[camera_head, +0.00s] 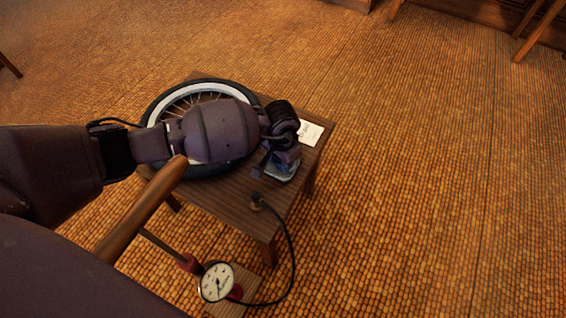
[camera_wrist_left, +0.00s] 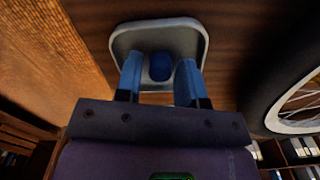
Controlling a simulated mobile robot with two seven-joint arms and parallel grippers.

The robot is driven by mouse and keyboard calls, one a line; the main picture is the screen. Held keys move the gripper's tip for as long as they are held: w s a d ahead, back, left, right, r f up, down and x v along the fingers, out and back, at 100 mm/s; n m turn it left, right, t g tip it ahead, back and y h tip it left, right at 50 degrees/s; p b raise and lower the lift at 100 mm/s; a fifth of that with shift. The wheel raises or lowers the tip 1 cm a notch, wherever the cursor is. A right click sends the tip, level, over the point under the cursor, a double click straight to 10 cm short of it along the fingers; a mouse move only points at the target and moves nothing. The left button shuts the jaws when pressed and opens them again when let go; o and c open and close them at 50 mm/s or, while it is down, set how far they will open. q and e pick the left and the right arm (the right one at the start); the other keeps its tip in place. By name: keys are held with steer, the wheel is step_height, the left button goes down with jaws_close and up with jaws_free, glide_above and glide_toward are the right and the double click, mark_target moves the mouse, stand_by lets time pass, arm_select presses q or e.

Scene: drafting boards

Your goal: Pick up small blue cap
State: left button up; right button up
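The small blue cap (camera_wrist_left: 160,66) sits in a shallow grey tray (camera_wrist_left: 205,40) in the left wrist view. My left gripper (camera_wrist_left: 159,78) points down at the tray with its two blue fingers apart, one on each side of the cap. A gap shows between the cap and each finger. In the head view, my left gripper (camera_head: 278,165) is over the near right part of a small wooden table (camera_head: 232,195), and the cap is hidden there. My right gripper is not in view.
A spoked wheel (camera_head: 152,108) lies on the table under my left arm. A white card (camera_head: 311,132) lies at the right edge. A pump with a round gauge (camera_head: 216,282) stands in front, its black hose (camera_head: 292,262) reaching the table's front edge. The floor on the right is clear.

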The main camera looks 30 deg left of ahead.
arm_select(q)
steer(key=shift+f, duration=0.15)
steer(key=shift+c, duration=0.5)
jaws_close()
steer(key=shift+w, duration=0.1)
steer(key=shift+r, duration=0.5)
step_height(320, 180, up, 19)
steer(key=p, duration=0.6)
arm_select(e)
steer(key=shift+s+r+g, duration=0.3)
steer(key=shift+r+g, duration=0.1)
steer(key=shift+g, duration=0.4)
